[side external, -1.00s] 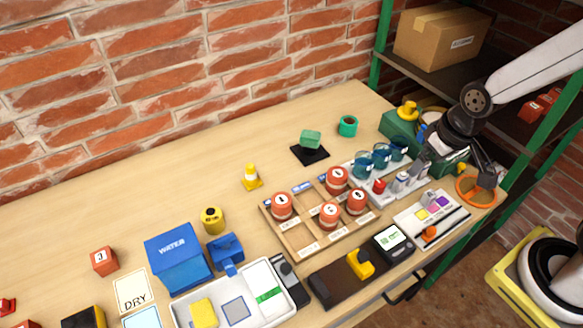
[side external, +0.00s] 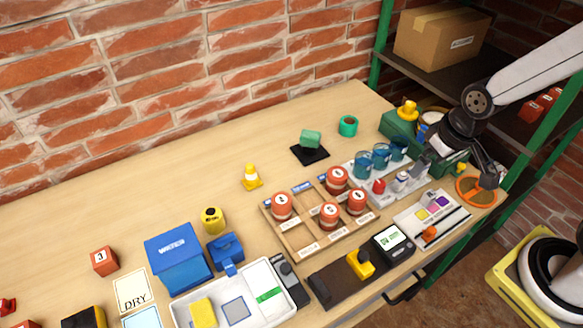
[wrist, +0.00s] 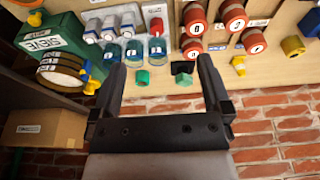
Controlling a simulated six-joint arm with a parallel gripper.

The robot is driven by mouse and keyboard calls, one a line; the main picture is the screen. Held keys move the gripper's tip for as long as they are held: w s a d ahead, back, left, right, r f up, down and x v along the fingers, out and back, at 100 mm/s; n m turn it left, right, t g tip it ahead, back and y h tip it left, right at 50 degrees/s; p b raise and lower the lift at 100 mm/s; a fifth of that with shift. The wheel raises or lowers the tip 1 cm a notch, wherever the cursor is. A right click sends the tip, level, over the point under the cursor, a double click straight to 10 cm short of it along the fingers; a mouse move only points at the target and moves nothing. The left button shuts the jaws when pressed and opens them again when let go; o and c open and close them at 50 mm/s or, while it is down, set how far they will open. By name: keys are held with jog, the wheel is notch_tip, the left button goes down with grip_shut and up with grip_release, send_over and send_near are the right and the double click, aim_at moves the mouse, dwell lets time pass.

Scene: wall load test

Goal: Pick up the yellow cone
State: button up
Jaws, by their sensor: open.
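The yellow cone (side external: 251,177) with a white band stands upright on the bench, left of the wooden tray and near the brick wall. It also shows in the wrist view (wrist: 239,66), at the right, beyond my right finger. My gripper (side external: 457,165) is at the right end of the bench in the side view, far from the cone. In the wrist view my gripper (wrist: 160,75) has its two fingers wide apart with nothing held between them.
A green block (side external: 311,138) on a black pad, a green ring (side external: 348,126) and blue cups (side external: 381,155) stand nearby. The bench by the wall left of the cone is clear.

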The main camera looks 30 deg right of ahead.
jog(key=shift+c, duration=1.4)
jog(key=m+y, duration=1.3)
jog(key=m, duration=0.7)
send_near(251, 165)
jog(key=a, duration=0.2)
jog(key=shift+f+x, duration=0.2)
jog(key=shift+x, duration=1.7)
jog(key=shift+f+x, duration=0.15)
jog(key=shift+x, duration=1.75)
jog(key=shift+w+d, duration=0.1)
jog(key=shift+d, duration=0.05)
grip_shut()
